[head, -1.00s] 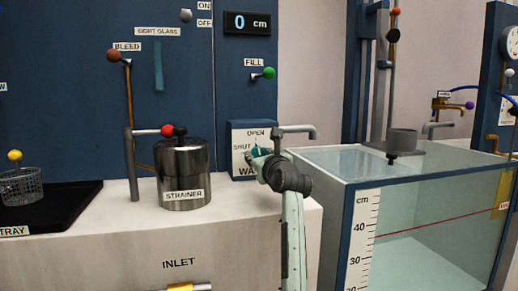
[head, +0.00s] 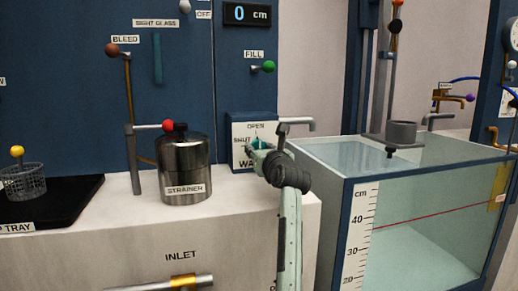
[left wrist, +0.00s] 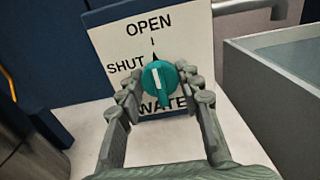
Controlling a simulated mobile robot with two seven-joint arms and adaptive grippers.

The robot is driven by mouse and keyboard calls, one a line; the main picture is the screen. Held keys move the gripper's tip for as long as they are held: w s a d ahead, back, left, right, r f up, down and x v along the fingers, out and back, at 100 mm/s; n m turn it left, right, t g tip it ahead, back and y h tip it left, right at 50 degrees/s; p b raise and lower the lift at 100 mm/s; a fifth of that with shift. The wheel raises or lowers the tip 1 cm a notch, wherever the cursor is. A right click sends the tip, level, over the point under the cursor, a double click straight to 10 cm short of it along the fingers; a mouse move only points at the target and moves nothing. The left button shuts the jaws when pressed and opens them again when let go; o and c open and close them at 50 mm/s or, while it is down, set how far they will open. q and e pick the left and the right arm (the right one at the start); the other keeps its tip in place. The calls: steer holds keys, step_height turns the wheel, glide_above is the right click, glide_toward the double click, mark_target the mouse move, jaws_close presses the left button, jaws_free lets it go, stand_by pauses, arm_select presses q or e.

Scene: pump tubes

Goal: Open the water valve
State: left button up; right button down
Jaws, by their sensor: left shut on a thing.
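The water valve is a teal round knob (left wrist: 160,84) with a white stripe, on a white plate (left wrist: 195,45) marked OPEN, SHUT and WATER. In the left wrist view the stripe runs nearly upright, its upper end toward OPEN; SHUT lies to the left. My left gripper (left wrist: 160,98) is shut on the knob, with one finger on each side. In the head view the left gripper (head: 258,152) covers part of the plate, and only a little of the knob (head: 257,143) shows. My right gripper is in neither view.
A spout (head: 296,123) stands just right of the valve plate. The glass tank (head: 430,225) with a cm scale is further right. The steel strainer (head: 183,165) and a red-knobbed lever (head: 150,126) are to the left, with clear white counter (head: 225,205) between.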

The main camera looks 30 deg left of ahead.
arm_select(q)
steer(key=o, duration=1.2)
steer(key=v, duration=1.2)
steer(key=shift+s, duration=0.1)
